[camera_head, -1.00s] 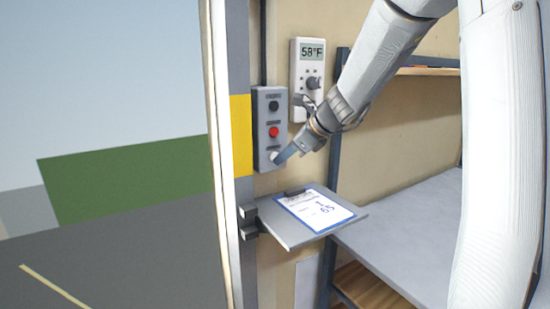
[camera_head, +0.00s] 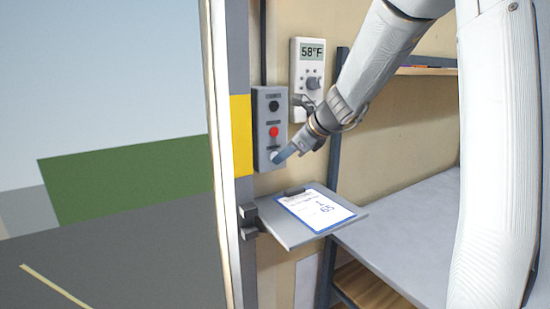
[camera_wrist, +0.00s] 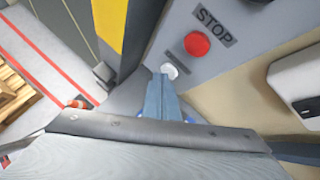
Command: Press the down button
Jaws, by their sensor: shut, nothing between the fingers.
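A grey button box (camera_head: 262,130) is mounted on the wall beside the door post. It has a black button (camera_head: 274,106) at the top, a red button (camera_head: 274,132) in the middle and a white button (camera_head: 273,156) at the bottom. In the wrist view the red button (camera_wrist: 197,45) has the label STOP, and the white button (camera_wrist: 169,71) shows just past my fingertips. My gripper (camera_head: 278,160) is shut and empty, its blue-grey fingertips (camera_wrist: 161,80) at the white button. I cannot tell whether they touch it. The fingers partly cover this button.
A shelf with a clipboard (camera_head: 316,208) juts out below the button box. A thermostat (camera_head: 308,52) reading 58°F hangs to the right, close to my arm. A grey table (camera_head: 410,230) stands at the right, and the doorway at the left is open.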

